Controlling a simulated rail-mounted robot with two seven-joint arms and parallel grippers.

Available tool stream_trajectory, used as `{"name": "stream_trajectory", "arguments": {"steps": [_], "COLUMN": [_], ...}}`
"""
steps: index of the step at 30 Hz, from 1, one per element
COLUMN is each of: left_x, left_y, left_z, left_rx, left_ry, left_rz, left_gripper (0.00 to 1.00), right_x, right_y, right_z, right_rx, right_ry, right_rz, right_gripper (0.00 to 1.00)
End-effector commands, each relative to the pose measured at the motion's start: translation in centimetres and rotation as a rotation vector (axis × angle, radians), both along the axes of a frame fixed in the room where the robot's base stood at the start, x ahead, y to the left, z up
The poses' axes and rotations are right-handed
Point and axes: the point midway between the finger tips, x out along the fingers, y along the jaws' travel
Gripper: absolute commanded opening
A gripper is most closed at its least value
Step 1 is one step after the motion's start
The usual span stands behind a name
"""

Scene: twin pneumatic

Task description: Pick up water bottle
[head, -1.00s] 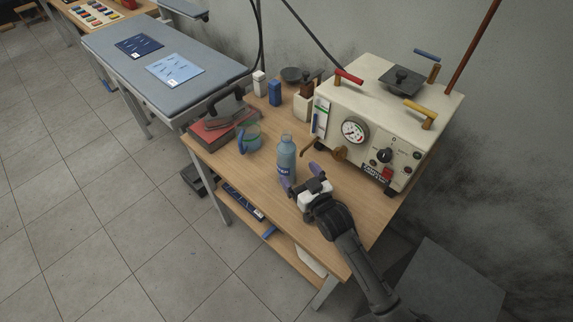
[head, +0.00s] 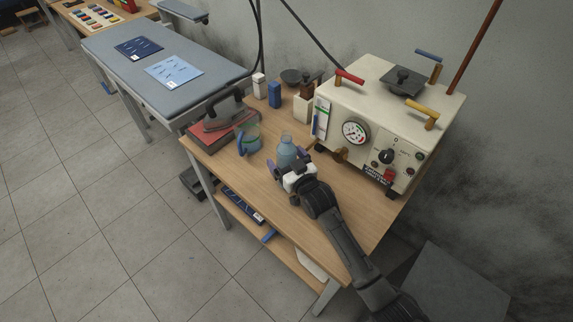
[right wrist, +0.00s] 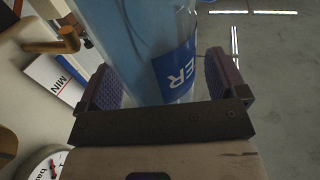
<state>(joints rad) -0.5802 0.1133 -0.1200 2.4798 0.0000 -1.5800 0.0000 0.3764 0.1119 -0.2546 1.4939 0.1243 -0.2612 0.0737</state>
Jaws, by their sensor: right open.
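The water bottle (head: 287,150) is clear blue and stands upright on the wooden table (head: 330,215). In the head view my right gripper (head: 287,168) is in front of it and hides its lower part. In the right wrist view the bottle (right wrist: 140,45), with part of its blue label showing, is between the two purple-padded fingers of my right gripper (right wrist: 165,82). The fingers are open, one on each side of the bottle. Whether either pad touches it is hard to tell. My left gripper is not in view.
A cream machine with a gauge (head: 375,120) fills the table's right rear. The front of the table is clear.

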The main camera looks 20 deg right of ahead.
Motion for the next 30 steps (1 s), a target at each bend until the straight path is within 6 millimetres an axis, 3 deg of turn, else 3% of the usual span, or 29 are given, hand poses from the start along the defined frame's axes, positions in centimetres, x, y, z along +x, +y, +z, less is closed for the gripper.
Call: {"name": "stream_trajectory", "arguments": {"steps": [4, 24, 30], "left_x": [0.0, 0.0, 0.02], "left_y": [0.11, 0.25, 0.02], "left_z": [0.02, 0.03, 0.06], "left_rx": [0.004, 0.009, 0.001], "left_ry": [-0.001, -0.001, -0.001], "left_rz": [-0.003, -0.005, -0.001], "left_gripper": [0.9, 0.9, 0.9], "right_x": [-0.02, -0.05, -0.02], "right_y": [0.01, -0.02, -0.01], "right_z": [0.01, -0.01, 0.17], "right_rx": [0.0, 0.0, 0.0], "right_ry": [0.0, 0.0, -0.003], "right_rz": [0.0, 0.0, 0.0], "right_gripper": [0.86, 0.22, 0.22]}}
